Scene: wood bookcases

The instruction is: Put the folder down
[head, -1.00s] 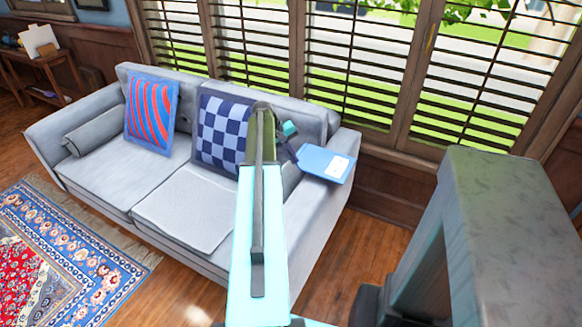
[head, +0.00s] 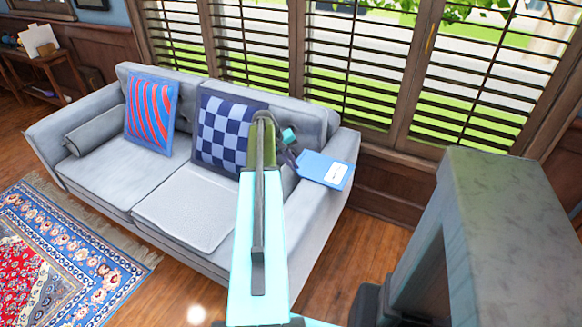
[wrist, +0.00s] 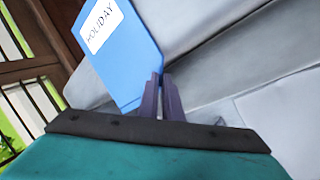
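The folder (head: 316,167) is light blue with a white label; in the wrist view the folder (wrist: 118,62) reads "HOLIDAY". My gripper (head: 297,161) is at the sofa's right end, at the folder's left edge. In the wrist view the two purple fingers of my gripper (wrist: 162,82) are close together at the folder's lower corner, and the folder stays with them. The folder appears above the right armrest of the grey sofa (head: 90,165); whether it touches the armrest is not clear. Part of the sofa is hidden behind my arm.
A checkered blue cushion (head: 218,130) and a red-and-blue cushion (head: 150,112) rest on the sofa. Shuttered windows (head: 350,70) are behind it. A patterned rug (head: 70,265) lies at left. A grey-topped block (head: 500,190) rises at right.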

